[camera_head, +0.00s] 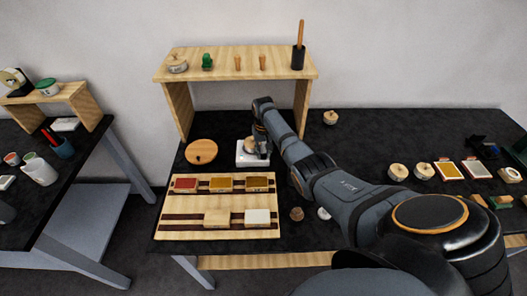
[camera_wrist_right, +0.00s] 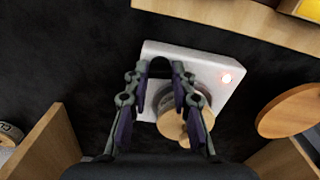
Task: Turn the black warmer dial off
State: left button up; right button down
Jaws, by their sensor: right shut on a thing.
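The white warmer (camera_head: 243,161) stands on the black table top under the wooden shelf. A round container with a wooden lid (camera_wrist_right: 172,124) sits on the warmer. The black dial (camera_wrist_right: 160,66) is at the warmer's edge, between the fingertips of my right gripper (camera_wrist_right: 160,78). That gripper is shut on the dial, whose marking I cannot read. In the head view my right gripper (camera_head: 263,151) partly covers the warmer. My left gripper is not in view.
A round wooden board (camera_head: 201,152) lies left of the warmer. A wooden rack (camera_head: 190,224) with several coloured blocks is in front. The shelf (camera_head: 220,61) stands behind, its legs on both sides. Small jars and trays lie at the right.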

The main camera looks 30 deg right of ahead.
jog(key=n+p, duration=0.1)
jog(key=n, duration=0.2)
jog(key=shift+r+n, duration=0.15)
jog(key=shift+n, duration=0.15)
jog(key=n, duration=0.3)
jog(key=shift+n+p, duration=0.3)
jog(key=shift+p, duration=0.05)
jog(key=n, duration=0.4)
jog(key=shift+n, duration=0.3)
jog(key=shift+n+p, duration=0.35)
jog(key=shift+n, duration=1.85)
jog(key=c, duration=1.1)
grip_release()
